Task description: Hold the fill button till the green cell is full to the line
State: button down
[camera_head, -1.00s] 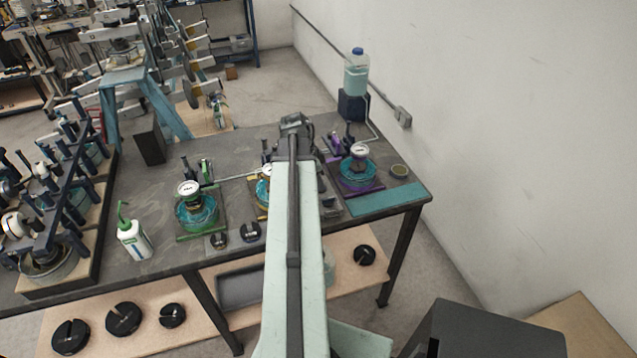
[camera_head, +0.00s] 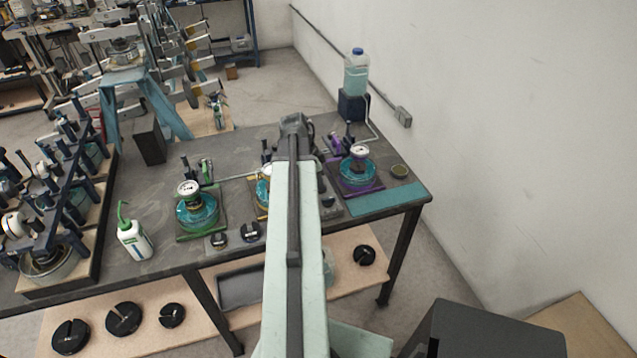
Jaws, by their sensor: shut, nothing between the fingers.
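The green cell (camera_head: 197,213) is a round dish of teal liquid with a white dial gauge (camera_head: 188,188) on top. It stands on a green base plate (camera_head: 187,239) at the left middle of the bench. Small dark and green fittings (camera_head: 206,172) stand behind it. I cannot make out its fill line or its level. My gripper (camera_head: 294,124) is shut and empty over the back of the bench, right of the green cell and apart from it. My arm hides what lies beneath it, and I cannot pick out the fill button.
A yellow-based cell (camera_head: 262,190) is partly hidden by my arm. A purple-based cell (camera_head: 357,177) stands to the right. A water bottle (camera_head: 356,75) stands on a dark block at the back. A white squeeze bottle (camera_head: 134,240) stands left. Black pucks (camera_head: 250,232) lie near the front edge.

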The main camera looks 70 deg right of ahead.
jog(key=shift+a+f, duration=0.15)
jog(key=s+d+p+v, duration=0.1)
jog(key=p+v, duration=1.3)
jog(key=shift+r, duration=0.25)
